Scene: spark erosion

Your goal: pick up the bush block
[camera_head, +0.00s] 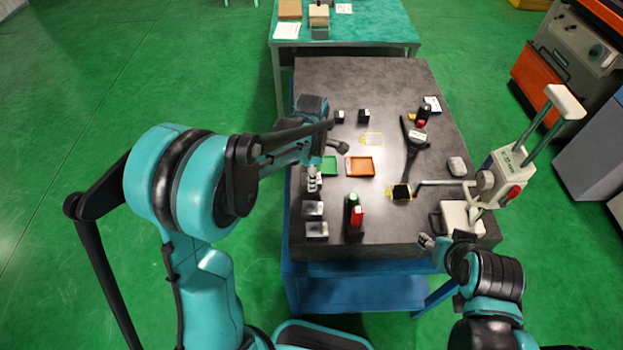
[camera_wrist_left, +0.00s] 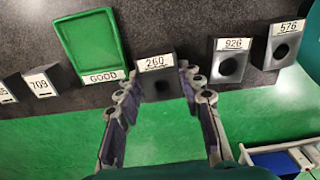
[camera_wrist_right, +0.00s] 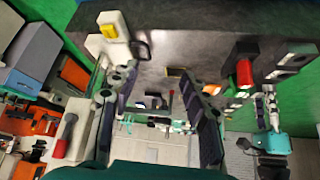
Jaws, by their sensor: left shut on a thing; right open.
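The bush block labelled 260 (camera_wrist_left: 158,84) is a dark block with a white label and a round hole. It sits between the two fingers of my left gripper (camera_wrist_left: 157,88), which is shut on it at the table's edge. In the head view my left gripper (camera_head: 314,180) is beside the green tray, and the arm partly hides the block. More blocks of this kind, labelled 926 (camera_wrist_left: 230,66) and 576 (camera_wrist_left: 283,47), stand to the right in the left wrist view, and 709 (camera_wrist_left: 41,82) to the left. My right gripper (camera_head: 427,241) is open and empty near the front right corner.
The green GOOD tray (camera_wrist_left: 92,45) lies next to block 260. The table's back is clear.

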